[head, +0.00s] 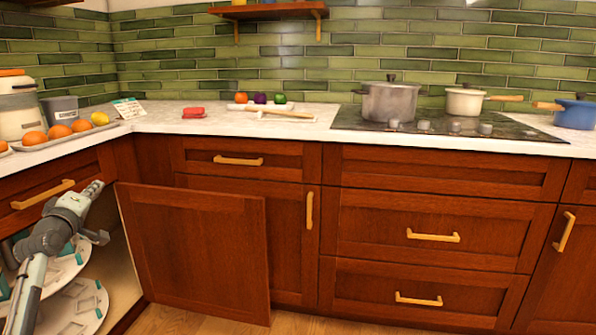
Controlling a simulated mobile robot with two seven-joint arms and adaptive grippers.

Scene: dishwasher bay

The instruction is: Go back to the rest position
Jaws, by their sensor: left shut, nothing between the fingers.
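My left gripper (94,188) is at the left, at the end of my grey and white arm that comes up from the lower left corner. Its fingers are shut and empty. It is in front of the open corner cabinet, just below the counter edge and left of the open cabinet door (203,250). My right gripper does not show.
The open door stands out into the room. Inside the corner cabinet are round white shelves (75,310).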

